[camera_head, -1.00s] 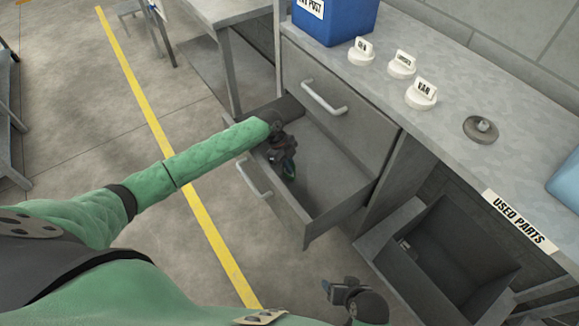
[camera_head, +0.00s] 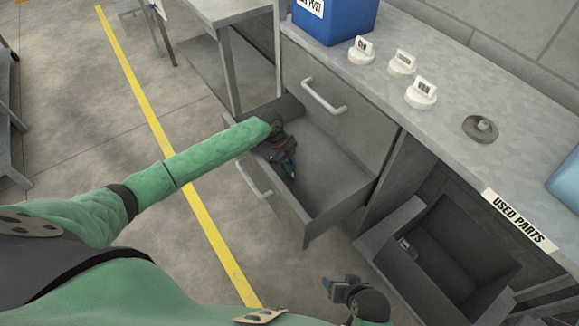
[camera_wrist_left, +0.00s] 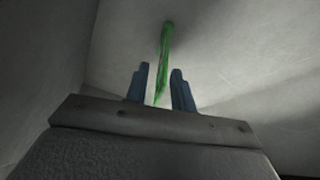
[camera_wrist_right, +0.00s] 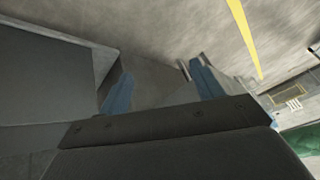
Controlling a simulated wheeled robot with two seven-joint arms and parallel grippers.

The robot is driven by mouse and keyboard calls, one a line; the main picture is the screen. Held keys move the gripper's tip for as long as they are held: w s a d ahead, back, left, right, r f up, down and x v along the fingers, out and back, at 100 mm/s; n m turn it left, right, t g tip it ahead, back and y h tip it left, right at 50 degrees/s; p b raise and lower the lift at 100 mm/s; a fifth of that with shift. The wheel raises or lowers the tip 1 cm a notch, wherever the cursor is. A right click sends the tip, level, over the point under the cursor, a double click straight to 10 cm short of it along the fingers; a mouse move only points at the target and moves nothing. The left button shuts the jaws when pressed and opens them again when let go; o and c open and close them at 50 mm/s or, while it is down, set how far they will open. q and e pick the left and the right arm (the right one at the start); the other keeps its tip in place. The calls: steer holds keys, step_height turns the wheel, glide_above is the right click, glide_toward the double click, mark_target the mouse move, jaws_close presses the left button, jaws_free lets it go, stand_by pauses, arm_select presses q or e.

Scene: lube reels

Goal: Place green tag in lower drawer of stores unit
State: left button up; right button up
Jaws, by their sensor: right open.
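The lower drawer (camera_head: 335,178) of the grey stores unit is pulled out. My left gripper (camera_head: 290,168) is inside it, pointing down. The green tag (camera_wrist_left: 164,55) shows in the left wrist view as a narrow green strip ahead of and between the blue fingers (camera_wrist_left: 160,88). Gaps show on both sides, so the fingers are open around it. Whether the tag rests on the drawer floor is hard to tell. My right gripper (camera_head: 338,289) is open and empty, low in front of the unit, with its fingers apart in the right wrist view (camera_wrist_right: 160,88).
The upper drawer (camera_head: 330,105) is shut. On the worktop stand a blue bin (camera_head: 335,25), several white labelled knobs (camera_head: 421,95) and a grey round part (camera_head: 481,128). An open grey bin (camera_head: 395,275) sits below the "USED PARTS" label (camera_head: 520,220).

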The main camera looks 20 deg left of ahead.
arm_select(q)
steer(key=v, duration=1.1)
steer(key=shift+a+r+b, duration=0.2)
steer(key=shift+r+b, duration=0.05)
steer(key=shift+b, duration=0.1)
arm_select(e)
steer(key=shift+a+f, duration=0.1)
steer(key=shift+f, duration=1.4)
